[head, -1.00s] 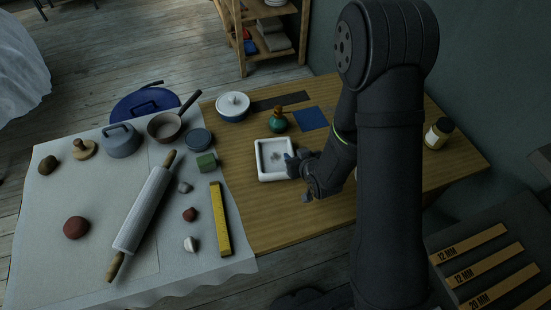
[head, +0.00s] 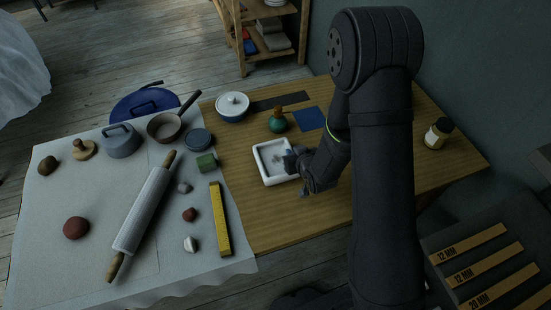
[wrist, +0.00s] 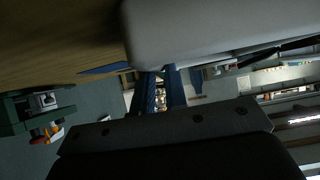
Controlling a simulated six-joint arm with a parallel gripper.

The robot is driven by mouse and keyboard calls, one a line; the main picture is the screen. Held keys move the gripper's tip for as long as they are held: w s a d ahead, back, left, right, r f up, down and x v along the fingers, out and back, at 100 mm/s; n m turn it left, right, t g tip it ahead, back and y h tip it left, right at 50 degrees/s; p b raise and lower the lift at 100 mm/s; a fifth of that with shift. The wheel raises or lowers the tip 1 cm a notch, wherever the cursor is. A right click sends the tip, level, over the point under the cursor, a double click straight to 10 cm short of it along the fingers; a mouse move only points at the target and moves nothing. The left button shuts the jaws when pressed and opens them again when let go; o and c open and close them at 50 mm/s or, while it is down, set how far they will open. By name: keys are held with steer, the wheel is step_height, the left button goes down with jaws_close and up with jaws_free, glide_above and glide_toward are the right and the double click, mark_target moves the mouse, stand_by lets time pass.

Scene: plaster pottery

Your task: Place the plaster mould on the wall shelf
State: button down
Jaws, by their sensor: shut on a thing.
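The plaster mould (head: 259,171) is a white, square, shallow tray with a greyish hollow in it, over the wooden table. My gripper (head: 291,160) is shut on its right side wall. The mould looks slightly turned; I cannot tell from the head view whether it touches the table. In the wrist view the mould's pale wall (wrist: 220,28) fills the upper right, and my gripper's fingers (wrist: 160,88) reach up to it. I cannot clearly identify the wall shelf; a wooden shelf unit (head: 249,53) with folded cloths stands on the floor at the back.
A jar (head: 438,134) stands at the right. A cloth-covered table (head: 60,270) holds a rolling pin (head: 146,209) and several pieces. The front of the wooden table (head: 270,228) is clear.

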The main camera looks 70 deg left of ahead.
steer(key=shift+r, duration=0.1)
step_height(320, 180, up, 10)
stand_by(0.9)
steer(key=w+d+r+m+t+h, duration=0.1)
steer(key=w+d+r+m+t, duration=0.1)
steer(key=w+r, duration=0.5)
steer(key=w+d+r+m+t, duration=0.1)
steer(key=w+r+m+t, duration=0.2)
steer(key=w, duration=0.8)
steer(key=w+d+r+m+t+h, duration=0.3)
steer(key=w+d+r+m, duration=0.2)
steer(key=w+d+r, duration=0.9)
steer(key=shift+w+t, duration=0.3)
steer(key=shift+w, duration=0.75)
steer(key=shift+s, duration=0.1)
